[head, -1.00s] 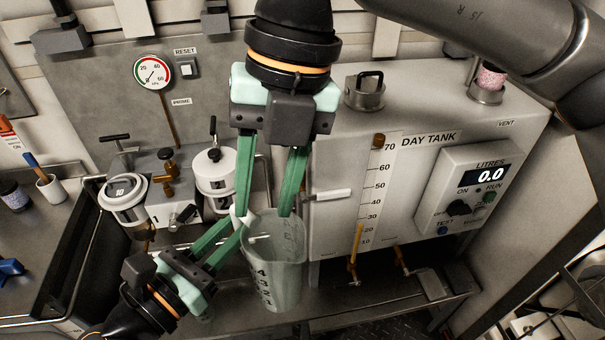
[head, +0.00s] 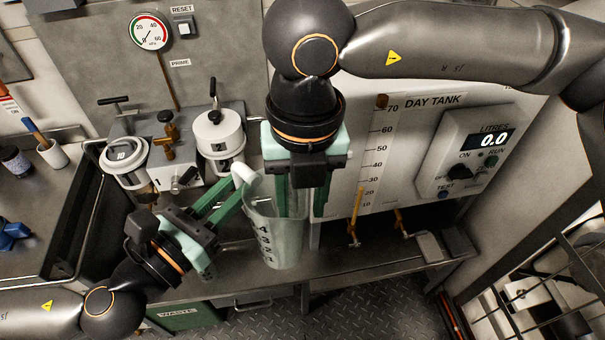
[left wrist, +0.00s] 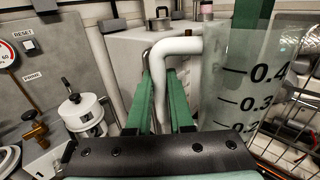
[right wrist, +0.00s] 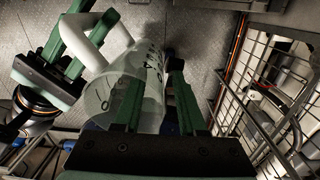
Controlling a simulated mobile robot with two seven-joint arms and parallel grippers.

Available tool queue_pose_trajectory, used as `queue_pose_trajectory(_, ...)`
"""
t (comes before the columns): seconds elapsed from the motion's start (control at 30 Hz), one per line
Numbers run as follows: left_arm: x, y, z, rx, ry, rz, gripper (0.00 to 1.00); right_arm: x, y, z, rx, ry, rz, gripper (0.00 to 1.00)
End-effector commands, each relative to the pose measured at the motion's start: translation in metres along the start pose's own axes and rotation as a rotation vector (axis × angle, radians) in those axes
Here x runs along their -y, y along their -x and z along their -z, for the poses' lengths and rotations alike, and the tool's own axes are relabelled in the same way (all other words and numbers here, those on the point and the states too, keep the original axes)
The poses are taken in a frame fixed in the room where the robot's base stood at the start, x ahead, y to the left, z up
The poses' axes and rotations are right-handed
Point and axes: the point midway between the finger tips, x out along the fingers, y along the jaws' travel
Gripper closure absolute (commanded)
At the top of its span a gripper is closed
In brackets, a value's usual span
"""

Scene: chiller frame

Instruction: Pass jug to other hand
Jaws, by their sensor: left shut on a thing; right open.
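The clear jug (head: 272,240) has dark measuring marks and a white handle (head: 244,173), and hangs nearly upright above the lower shelf. My left gripper (head: 236,188) is shut on the handle, which shows between its fingers in the left wrist view (left wrist: 172,85). My right gripper (head: 294,205) points down at the jug's far-right rim, open. In the right wrist view one finger overlaps the jug's mouth (right wrist: 100,98) and the other lies beyond its wall. I cannot tell whether either finger touches the wall.
The day tank (head: 345,185) stands close behind and right, with brass taps (head: 353,235) below. White-lidded canisters (head: 219,140) stand behind left. A bench with a raised edge (head: 85,230) is at left. A wire rack (head: 560,270) is at lower right. Patterned floor shows below.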

Motion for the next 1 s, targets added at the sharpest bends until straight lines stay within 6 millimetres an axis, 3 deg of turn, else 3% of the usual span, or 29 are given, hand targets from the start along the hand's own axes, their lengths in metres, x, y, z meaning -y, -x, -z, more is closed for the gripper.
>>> queue_pose_trajectory(0.4,0.0000,0.0000,-0.0003,0.001,0.000,0.000,1.00,0.0000,-0.0094,0.0000,0.001,0.000,-0.001,0.60)
queue_pose_trajectory(0.77,0.0000,0.0000,-0.0003,0.001,0.000,0.000,1.00,-0.0001,-0.0090,0.0000,0.001,0.001,-0.001,0.99)
queue_pose_trajectory(1.0,0.0002,0.0000,-0.0003,0.001,0.000,0.001,1.00,-0.0002,-0.0090,0.0000,0.001,0.001,-0.001,1.00)
